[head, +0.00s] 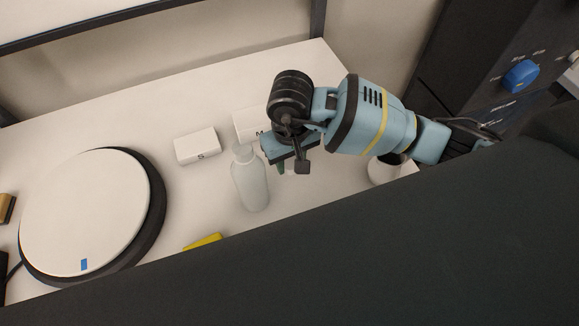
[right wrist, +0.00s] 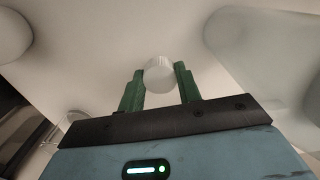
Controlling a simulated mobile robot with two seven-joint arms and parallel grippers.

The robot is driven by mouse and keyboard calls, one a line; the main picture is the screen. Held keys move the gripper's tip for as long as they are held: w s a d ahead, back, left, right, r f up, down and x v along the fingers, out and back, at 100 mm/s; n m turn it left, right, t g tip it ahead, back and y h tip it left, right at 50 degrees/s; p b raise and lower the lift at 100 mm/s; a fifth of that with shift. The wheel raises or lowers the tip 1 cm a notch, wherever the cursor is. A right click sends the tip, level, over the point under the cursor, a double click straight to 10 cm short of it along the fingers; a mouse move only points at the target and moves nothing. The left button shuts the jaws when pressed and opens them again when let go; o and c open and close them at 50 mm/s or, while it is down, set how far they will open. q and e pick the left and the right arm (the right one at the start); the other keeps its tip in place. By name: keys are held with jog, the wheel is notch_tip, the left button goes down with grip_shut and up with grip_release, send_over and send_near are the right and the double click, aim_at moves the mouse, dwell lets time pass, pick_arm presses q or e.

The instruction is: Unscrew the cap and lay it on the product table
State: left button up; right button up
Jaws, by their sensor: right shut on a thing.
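A pale translucent bottle (head: 250,182) stands upright on the white table (head: 75,140). My right gripper (head: 284,168) is just to the right of the bottle's upper part in the head view, apart from it. In the right wrist view, its green fingers (right wrist: 160,82) are shut on a small white ribbed cap (right wrist: 160,72). The cap is clear of the bottle, whose blurred side fills the right of that view (right wrist: 262,50). In the head view the cap is hidden or too small to make out. My left gripper is not in view.
A round white turntable (head: 85,215) with a black rim stands at the left. White boxes marked S (head: 197,147) and M (head: 250,124) lie behind the bottle. A white cup (head: 383,172) stands at the right. A yellow item (head: 203,242) lies at the front.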

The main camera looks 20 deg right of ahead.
aim_at(290, 162)
jog(key=shift+f, duration=1.9)
jog(key=shift+f, duration=0.15)
jog(key=o, duration=1.1)
jog(key=shift+r, duration=0.25)
notch_tip(290, 162, up, 12)
jog(key=shift+f, duration=0.1)
